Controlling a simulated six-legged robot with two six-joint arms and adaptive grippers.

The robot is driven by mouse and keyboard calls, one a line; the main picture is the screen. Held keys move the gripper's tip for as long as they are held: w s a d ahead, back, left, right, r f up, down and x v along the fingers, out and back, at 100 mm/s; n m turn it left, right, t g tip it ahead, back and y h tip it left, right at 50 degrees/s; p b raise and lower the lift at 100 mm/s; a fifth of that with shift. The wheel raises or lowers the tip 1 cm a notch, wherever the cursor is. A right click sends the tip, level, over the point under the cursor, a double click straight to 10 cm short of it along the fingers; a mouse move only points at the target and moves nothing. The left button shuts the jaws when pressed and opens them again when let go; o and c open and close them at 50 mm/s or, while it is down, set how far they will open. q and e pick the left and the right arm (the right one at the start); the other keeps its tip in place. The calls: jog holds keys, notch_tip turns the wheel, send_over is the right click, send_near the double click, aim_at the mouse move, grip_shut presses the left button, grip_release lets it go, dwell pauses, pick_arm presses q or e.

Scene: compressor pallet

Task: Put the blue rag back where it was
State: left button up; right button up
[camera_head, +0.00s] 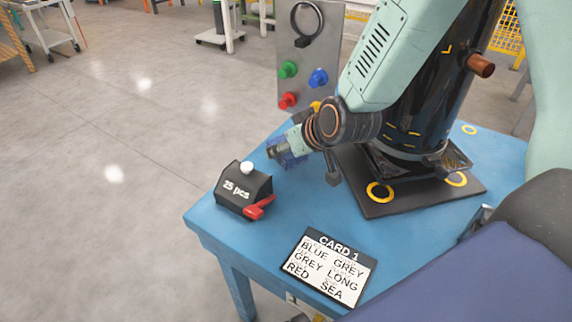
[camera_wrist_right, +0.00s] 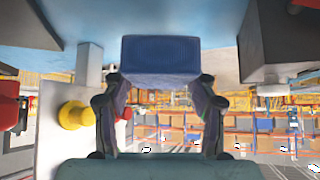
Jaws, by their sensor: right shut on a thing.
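The blue rag (camera_wrist_right: 160,58) is a folded, ribbed blue block between the two fingers of my right gripper (camera_wrist_right: 160,84) in the wrist view. In the head view my right gripper (camera_head: 279,151) is shut on it, low over the far left part of the blue table (camera_head: 405,251). The rag shows there only as a small dark blue patch (camera_head: 291,160), partly covered by the gripper. I cannot tell whether it touches the table. My left gripper is not in view.
A black box (camera_head: 240,193) marked "25 pcs", with a white knob and red lever, stands just in front of the gripper. A grey panel (camera_head: 304,70) with coloured buttons rises behind. A black base plate (camera_head: 408,200) lies right; a card (camera_head: 326,270) lies in front.

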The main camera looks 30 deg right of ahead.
jog(key=shift+w+f, duration=0.2)
jog(key=shift+f, duration=0.2)
jog(key=shift+a+f, duration=0.1)
jog(key=shift+f, duration=0.2)
jog(key=shift+s+f+b, duration=0.15)
jog(key=shift+f+b, duration=0.3)
jog(key=shift+f, duration=0.05)
jog(key=shift+s+f+b, duration=0.15)
jog(key=shift+f+b, duration=0.25)
jog(key=shift+f, duration=0.4)
jog(key=shift+w+f, duration=0.1)
jog(key=shift+w, duration=0.2)
jog(key=shift+s, duration=0.2)
